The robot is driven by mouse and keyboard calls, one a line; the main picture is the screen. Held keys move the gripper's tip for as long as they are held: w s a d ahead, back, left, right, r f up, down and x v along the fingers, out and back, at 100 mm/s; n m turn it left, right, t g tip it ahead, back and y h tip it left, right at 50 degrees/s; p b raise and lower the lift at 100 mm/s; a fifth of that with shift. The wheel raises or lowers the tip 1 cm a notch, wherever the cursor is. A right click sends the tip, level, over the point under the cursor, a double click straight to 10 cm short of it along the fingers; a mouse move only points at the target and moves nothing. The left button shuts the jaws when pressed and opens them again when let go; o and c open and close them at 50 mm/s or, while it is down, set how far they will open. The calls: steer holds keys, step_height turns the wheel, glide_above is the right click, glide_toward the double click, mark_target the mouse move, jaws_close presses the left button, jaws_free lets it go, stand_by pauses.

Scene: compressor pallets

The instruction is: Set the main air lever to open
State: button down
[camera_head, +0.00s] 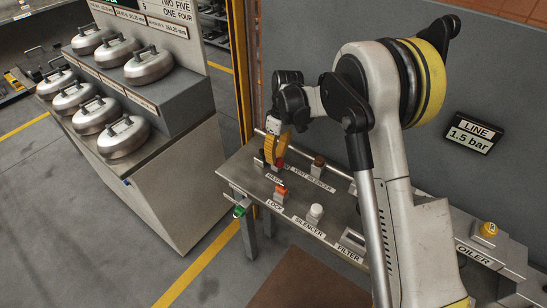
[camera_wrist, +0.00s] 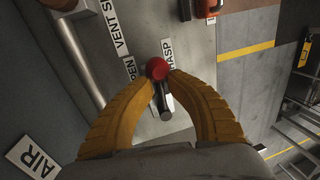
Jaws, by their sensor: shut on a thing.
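The lever's red ball knob (camera_wrist: 157,68) sits between the yellow fingertips of my gripper (camera_wrist: 158,76) in the wrist view. A short metal shaft (camera_wrist: 164,102) runs from the knob toward the bottom of that picture. Both fingers curve in and touch the knob. A sign (camera_wrist: 129,69) partly reading "OPEN" lies just left of the knob, its first letter hidden. In the head view, my gripper (camera_head: 275,157) points down at the left part of the grey bench (camera_head: 332,205). A bit of red shows at its tips; the lever's shaft is mostly hidden there.
A hasp sign (camera_wrist: 169,53) is close beside the knob. On the bench stand an orange lock (camera_head: 280,192), a white silencer (camera_head: 316,213) and a brown-topped piece (camera_head: 318,164). A pipe runs along the bench's back.

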steer(key=shift+d+f, duration=0.1)
steer(key=shift+d, duration=0.2)
steer(key=c, duration=1.5)
jaws_free()
steer(key=shift+c, duration=0.2)
steer(key=shift+d, duration=0.15)
steer(key=shift+w+r, duration=0.1)
steer(key=shift+r, duration=0.2)
step_height(320, 180, up, 11)
steer(key=w+d, duration=0.1)
steer(key=shift+w+r, duration=0.15)
steer(key=shift+w, duration=0.2)
steer(key=shift+d, duration=0.1)
